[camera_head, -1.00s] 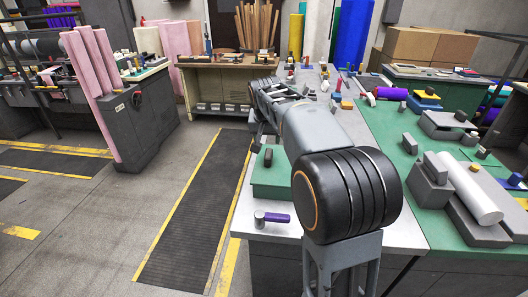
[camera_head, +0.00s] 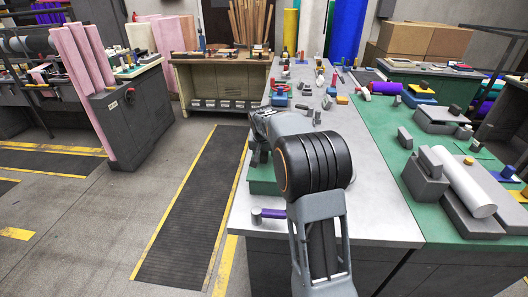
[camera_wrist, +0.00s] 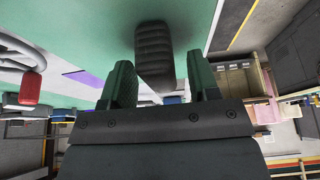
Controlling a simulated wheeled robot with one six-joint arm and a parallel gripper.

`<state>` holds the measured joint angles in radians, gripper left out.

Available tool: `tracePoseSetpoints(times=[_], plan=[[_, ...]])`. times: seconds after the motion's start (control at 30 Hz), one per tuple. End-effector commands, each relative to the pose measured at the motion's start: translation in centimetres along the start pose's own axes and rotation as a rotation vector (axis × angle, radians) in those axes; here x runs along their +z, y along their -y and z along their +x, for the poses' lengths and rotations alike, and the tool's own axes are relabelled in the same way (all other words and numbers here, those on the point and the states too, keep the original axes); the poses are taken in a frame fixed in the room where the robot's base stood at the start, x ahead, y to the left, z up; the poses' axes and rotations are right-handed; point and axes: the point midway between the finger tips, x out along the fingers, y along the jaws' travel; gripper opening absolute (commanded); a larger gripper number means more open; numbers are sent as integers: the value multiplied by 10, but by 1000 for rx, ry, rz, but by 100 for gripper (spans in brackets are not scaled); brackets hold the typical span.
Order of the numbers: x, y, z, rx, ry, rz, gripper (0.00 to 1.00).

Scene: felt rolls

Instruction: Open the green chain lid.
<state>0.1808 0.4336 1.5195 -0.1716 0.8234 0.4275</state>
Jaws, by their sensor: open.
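The green lid (camera_head: 262,187) sits near the left edge of the grey worktop, mostly hidden behind my arm in the head view. In the wrist view its green surface (camera_wrist: 85,30) fills the upper left. A dark ridged handle (camera_wrist: 154,50) stands out from it. My gripper (camera_wrist: 160,64) is open, with one green finger on each side of the handle. The handle reaches into the gap between the fingers, nearer the left one. I cannot tell whether either finger touches it. My gripper is largely hidden behind my arm in the head view.
A purple-handled hammer (camera_head: 270,213) lies on the grey worktop (camera_head: 380,215), near its front left corner. A red-handled tool (camera_wrist: 31,88) shows at the left in the wrist view. Small tools stand farther back. A green mat (camera_head: 385,120) with grey blocks and a white roll (camera_head: 468,190) lies right.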

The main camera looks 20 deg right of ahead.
Motion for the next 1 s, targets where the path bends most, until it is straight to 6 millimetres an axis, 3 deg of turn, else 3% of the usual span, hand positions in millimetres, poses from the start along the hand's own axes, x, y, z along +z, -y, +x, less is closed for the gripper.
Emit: tracePoseSetpoints(times=[0.43,1.0], plan=[[0,0,7,0,-1,-1,55],[0,0,7,0,-1,-1,1]])
